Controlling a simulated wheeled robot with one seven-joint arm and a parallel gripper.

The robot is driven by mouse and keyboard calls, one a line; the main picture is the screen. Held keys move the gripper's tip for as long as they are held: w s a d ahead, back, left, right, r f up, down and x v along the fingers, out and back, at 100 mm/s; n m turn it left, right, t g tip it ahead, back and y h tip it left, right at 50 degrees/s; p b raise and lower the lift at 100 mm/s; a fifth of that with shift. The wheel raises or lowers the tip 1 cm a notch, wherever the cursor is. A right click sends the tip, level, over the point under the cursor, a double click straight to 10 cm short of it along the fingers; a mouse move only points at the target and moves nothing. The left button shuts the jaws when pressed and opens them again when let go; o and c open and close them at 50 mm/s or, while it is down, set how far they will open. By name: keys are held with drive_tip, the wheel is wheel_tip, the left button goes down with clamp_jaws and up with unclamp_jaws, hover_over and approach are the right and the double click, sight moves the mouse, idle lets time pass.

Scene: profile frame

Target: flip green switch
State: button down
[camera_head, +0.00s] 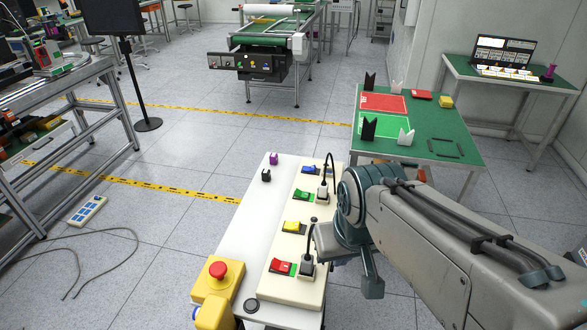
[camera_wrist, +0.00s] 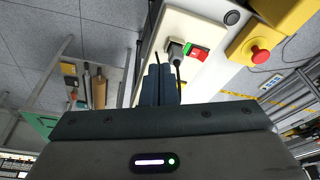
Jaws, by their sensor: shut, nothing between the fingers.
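The green switch (camera_head: 303,195) sits on a cream switch strip (camera_head: 283,287) in the head view, between the blue switch (camera_head: 311,170) and the yellow switch (camera_head: 293,227). The red switch (camera_head: 282,267) is at the strip's near end and also shows in the wrist view (camera_wrist: 195,53). My gripper (camera_wrist: 158,73) is shut and empty, its fingertips over the strip, beside a black plug in the wrist view. I cannot tell whether it touches anything. In the head view my wrist is right of the strip and my fingertips cannot be made out. The green switch cannot be made out in the wrist view.
Plugs with upright black cables stand beside the green switch (camera_head: 323,195) and the red switch (camera_head: 307,267). A yellow box with a red emergency button (camera_head: 218,270) is at the near left. A green-topped table (camera_head: 440,125) stands behind my arm.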

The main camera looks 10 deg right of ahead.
drive_tip(key=w+r+m, duration=0.3)
drive_tip(key=w+m, duration=0.3)
drive_tip(key=w, duration=0.4)
drive_tip(key=m+g+y+b, duration=0.2)
drive_tip(key=m+y, duration=0.1)
drive_tip(key=m, duration=1.4)
hover_over(299, 190)
drive_tip(key=s+d, duration=0.2)
drive_tip(key=d, duration=0.2)
wheel_tip(299, 190, down, 7)
drive_tip(key=shift+r, duration=0.2)
drive_tip(key=p+x, duration=0.1)
drive_tip(key=x, duration=1.3)
drive_tip(key=shift+d+f, duration=0.1)
